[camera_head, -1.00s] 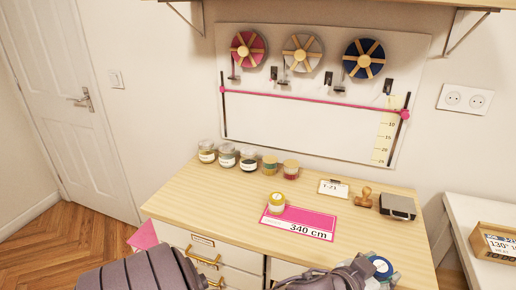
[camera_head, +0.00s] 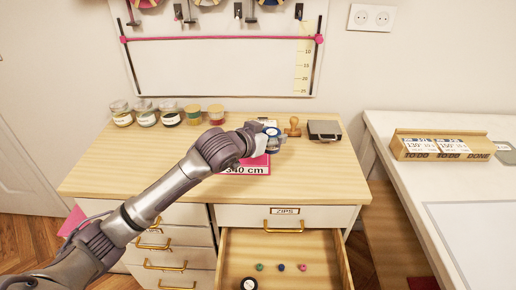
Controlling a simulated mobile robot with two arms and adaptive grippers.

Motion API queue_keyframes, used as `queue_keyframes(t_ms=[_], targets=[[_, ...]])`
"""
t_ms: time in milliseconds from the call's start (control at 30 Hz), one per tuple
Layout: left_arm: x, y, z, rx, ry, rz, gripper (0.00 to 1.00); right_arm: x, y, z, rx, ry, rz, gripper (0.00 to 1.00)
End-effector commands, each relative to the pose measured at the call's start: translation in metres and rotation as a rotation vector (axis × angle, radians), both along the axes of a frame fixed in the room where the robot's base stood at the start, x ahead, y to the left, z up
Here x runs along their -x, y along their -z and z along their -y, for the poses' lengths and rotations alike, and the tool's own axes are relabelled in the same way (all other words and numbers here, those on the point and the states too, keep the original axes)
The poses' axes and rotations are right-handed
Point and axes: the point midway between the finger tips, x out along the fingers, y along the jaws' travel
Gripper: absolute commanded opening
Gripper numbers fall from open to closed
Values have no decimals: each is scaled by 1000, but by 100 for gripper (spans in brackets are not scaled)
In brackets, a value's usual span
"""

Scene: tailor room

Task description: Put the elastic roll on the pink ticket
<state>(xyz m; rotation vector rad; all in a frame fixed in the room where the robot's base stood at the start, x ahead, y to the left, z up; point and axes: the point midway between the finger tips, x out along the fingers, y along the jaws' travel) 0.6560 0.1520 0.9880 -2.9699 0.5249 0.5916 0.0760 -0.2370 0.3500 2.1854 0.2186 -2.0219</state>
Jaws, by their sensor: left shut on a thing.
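The pink ticket (camera_head: 262,170), marked 340 cm, lies flat on the wooden dresser top, and my left arm covers much of it. My left gripper (camera_head: 268,136) is above the ticket's back right part, shut on a small roll with blue and white on it (camera_head: 274,142), which I take to be the elastic roll. The fingers partly hide the roll. I cannot tell whether it touches the ticket or the top. The yellow-lidded jar seen on the ticket earlier does not show. My right gripper is out of view.
Several jars (camera_head: 145,117) line the back left of the dresser. A wooden stamp (camera_head: 293,127) and a grey case (camera_head: 325,131) stand right of my gripper. Below, the ZIPS drawer (camera_head: 286,240) is open. A white table (camera_head: 440,190) stands at right.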

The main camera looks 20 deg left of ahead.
Motion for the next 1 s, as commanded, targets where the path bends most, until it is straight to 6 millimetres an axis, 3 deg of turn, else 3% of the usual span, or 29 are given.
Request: queue_keyframes(t_ms=[100, 300, 433, 700, 1000], targets=[[-17, 16, -23, -2, -5, -3, 18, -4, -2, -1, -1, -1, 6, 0], [-34, 33, -44, -1, -2, 0, 18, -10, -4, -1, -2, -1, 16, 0], [-37, 40, -47, 2, -1, -1, 18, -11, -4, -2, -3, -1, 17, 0], [-36, 74, -47, 1, 0, 0, 18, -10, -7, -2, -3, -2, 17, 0], [-36, 77, -47, 0, 0, 1, 18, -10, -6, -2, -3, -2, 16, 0]])
